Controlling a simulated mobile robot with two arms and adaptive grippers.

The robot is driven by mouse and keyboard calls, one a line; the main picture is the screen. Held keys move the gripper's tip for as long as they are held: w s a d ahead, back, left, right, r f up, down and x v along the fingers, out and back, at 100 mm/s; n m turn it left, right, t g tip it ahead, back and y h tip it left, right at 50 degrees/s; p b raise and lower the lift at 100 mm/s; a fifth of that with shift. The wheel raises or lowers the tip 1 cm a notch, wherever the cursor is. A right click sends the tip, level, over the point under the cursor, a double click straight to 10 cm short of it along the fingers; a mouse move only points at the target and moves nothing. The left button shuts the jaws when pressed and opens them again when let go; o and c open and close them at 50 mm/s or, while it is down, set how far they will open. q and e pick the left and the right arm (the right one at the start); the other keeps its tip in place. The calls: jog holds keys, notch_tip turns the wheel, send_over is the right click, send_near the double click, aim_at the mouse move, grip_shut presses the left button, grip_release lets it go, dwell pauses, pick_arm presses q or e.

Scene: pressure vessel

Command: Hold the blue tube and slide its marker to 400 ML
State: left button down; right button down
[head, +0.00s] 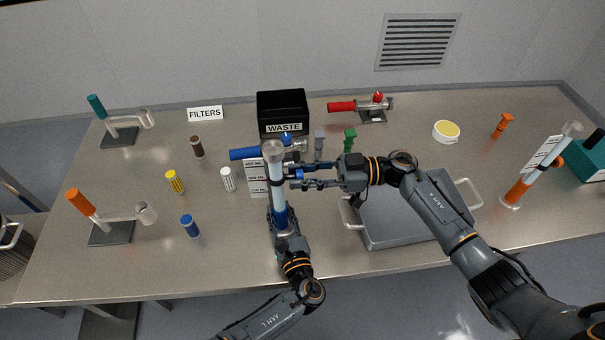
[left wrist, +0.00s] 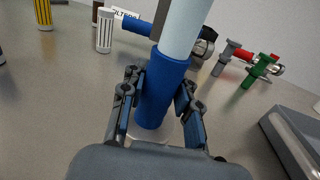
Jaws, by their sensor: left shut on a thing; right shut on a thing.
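The blue tube (head: 279,214) stands upright near the middle of the table, with a clear upper part, a grey cap and a white volume card (head: 254,176) on its left side. The card's lettering is too small to read surely. My left gripper (head: 281,225) is shut around the blue lower part; the left wrist view shows its fingers on both sides of the blue tube (left wrist: 161,92). My right gripper (head: 297,179) is shut at the tube's right side, at mid-height, on what appears to be the small marker. The fingers mostly hide the marker, so its exact reading cannot be told.
A grey tray (head: 395,243) lies to the right, under my right arm. An orange tube (head: 519,190) with its own card stands farther right. A black waste bin (head: 282,107), a blue valve (head: 246,153) and several small filters stand behind and left.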

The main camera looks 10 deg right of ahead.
aim_at(302, 171)
pick_arm(q)
jog(key=shift+f, duration=0.1)
pick_arm(e)
jog(key=shift+r, duration=2.55)
jog(key=c, duration=1)
grip_release()
jog(key=d, duration=1.2)
jog(key=shift+s, duration=0.2)
pick_arm(q)
jog(key=c, duration=0.9)
grip_release()
